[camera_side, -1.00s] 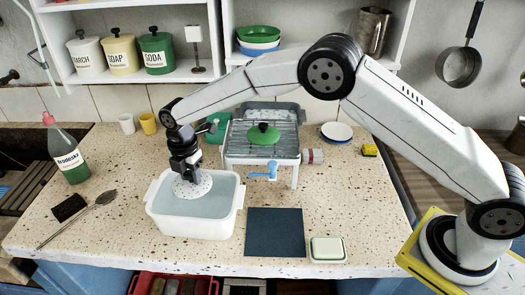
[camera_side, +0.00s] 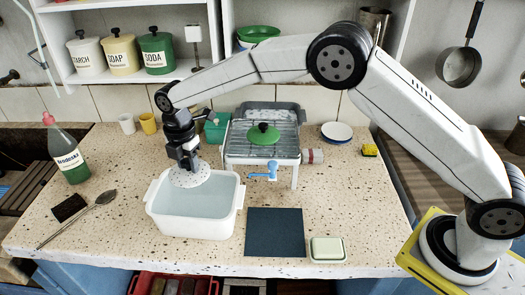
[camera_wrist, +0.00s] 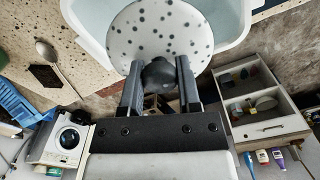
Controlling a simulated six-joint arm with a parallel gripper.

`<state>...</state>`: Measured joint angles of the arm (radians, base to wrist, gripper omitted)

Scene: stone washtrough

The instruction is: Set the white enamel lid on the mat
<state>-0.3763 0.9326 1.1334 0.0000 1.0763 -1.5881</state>
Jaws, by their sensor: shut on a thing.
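The white enamel lid (camera_side: 190,178) is white with dark speckles and a dark knob. My gripper (camera_side: 188,160) is shut on the lid's knob and holds it over the back left part of a white basin of water (camera_side: 196,227). In the wrist view the lid (camera_wrist: 160,32) fills the space past my gripper (camera_wrist: 160,78), with the dark knob between the two fingers. The lid looks slightly tilted in the side view. The dark blue mat (camera_side: 275,232) lies flat and bare on the counter, right of the basin.
A soap dish (camera_side: 327,250) sits just right of the mat. A bottle (camera_side: 67,150) and spoon (camera_side: 80,216) are at left.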

